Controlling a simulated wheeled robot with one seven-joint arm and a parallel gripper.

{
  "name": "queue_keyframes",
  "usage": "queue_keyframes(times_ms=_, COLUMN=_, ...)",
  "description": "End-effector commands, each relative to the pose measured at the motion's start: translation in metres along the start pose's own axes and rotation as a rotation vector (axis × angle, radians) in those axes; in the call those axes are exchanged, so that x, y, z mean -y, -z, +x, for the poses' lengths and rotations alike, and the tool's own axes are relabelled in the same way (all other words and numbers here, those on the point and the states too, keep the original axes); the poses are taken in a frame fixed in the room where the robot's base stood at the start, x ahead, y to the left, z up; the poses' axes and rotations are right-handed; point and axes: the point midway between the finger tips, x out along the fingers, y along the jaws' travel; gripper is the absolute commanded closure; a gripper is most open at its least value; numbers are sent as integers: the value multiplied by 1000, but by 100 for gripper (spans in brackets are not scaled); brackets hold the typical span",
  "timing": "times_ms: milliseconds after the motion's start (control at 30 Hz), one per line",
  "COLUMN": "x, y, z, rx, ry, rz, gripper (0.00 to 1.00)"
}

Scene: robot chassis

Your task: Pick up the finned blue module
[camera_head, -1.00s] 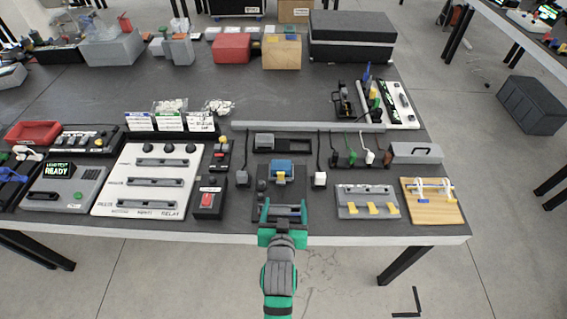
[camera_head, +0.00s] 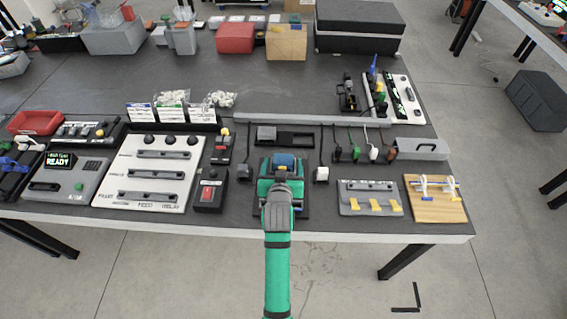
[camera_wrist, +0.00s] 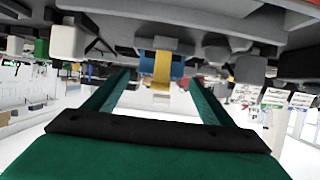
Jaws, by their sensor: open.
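The blue module (camera_head: 284,160) sits in a dark chassis near the table's front edge, and its top shows just past my gripper in the head view. Its fins cannot be made out. In the wrist view, the blue module (camera_wrist: 177,66) appears ahead, between the lines of my two fingers, with a yellow strip (camera_wrist: 162,70) across it. My gripper (camera_head: 281,170) is open, reaching over the chassis from the front, with its green fingers either side of the module. The gripper (camera_wrist: 160,77) holds nothing. My wrist hides the chassis's front part. I cannot tell whether the fingers touch the module.
A grey plug (camera_head: 244,173) and a white plug (camera_head: 321,174) flank the chassis. A red-switch box (camera_head: 208,194) stands left; a grey panel with yellow tabs (camera_head: 352,207) stands right. A dark slotted tray (camera_head: 297,139) lies behind. Free tabletop (camera_head: 290,90) lies farther back.

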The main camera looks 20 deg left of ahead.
Motion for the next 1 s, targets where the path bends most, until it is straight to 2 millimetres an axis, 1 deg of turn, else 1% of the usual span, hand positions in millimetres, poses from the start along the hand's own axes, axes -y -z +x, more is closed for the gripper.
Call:
queue_keyframes(times_ms=100, x=0, y=-4, z=18, rx=1, ry=0, rz=0, gripper=23)
queue_keyframes(times_ms=200, x=-1, y=-5, z=31, rx=0, ry=0, rz=0, gripper=23)
queue_keyframes(times_ms=300, x=-1, y=-5, z=40, rx=0, ry=-1, rz=0, gripper=23)
queue_keyframes(times_ms=400, x=-1, y=-5, z=44, rx=-1, ry=-1, rz=1, gripper=23)
queue_keyframes(times_ms=600, x=-1, y=-5, z=44, rx=-1, ry=-1, rz=0, gripper=23)
queue_keyframes(times_ms=667, x=-1, y=-5, z=44, rx=-1, ry=-1, rz=0, gripper=38)
queue_keyframes(times_ms=700, x=-1, y=-5, z=44, rx=-1, ry=-1, rz=0, gripper=47)
queue_keyframes(times_ms=767, x=-1, y=-5, z=44, rx=-1, ry=-1, rz=0, gripper=62)
queue_keyframes(times_ms=800, x=-1, y=-5, z=44, rx=-1, ry=-1, rz=0, gripper=71)
queue_keyframes(times_ms=833, x=-1, y=-5, z=44, rx=-1, ry=-1, rz=0, gripper=74)
queue_keyframes(times_ms=1000, x=-1, y=-4, z=44, rx=-2, ry=-1, rz=0, gripper=74)
